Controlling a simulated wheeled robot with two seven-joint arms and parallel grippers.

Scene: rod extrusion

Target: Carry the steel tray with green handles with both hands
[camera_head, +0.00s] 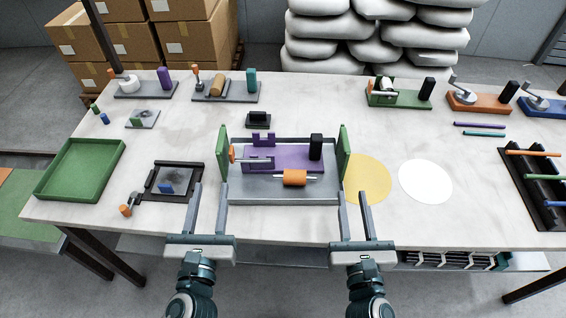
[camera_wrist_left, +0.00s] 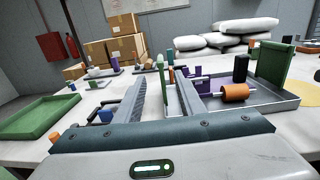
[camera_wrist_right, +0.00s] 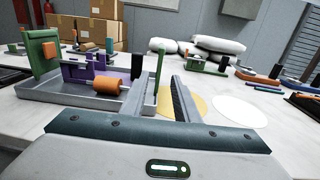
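The steel tray (camera_head: 243,191) lies on the table in front of me. Its green handles stand upright at its left end (camera_head: 223,150) and right end (camera_head: 343,150). It carries a purple fixture (camera_head: 285,158) with a black block (camera_head: 316,146) and an orange roller (camera_head: 295,178). My left gripper (camera_head: 210,187) is open, pointing forward near the left handle; in the left wrist view that handle (camera_wrist_left: 163,80) shows between the fingers. I see no grip on either.
A green tray (camera_head: 50,191) and a black-framed plate (camera_head: 181,199) lie to the left. A yellow disc (camera_head: 372,180) and a white disc (camera_head: 425,180) lie flat to the right. A black rack with rods (camera_head: 535,185) is far right. Several small fixtures line the back.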

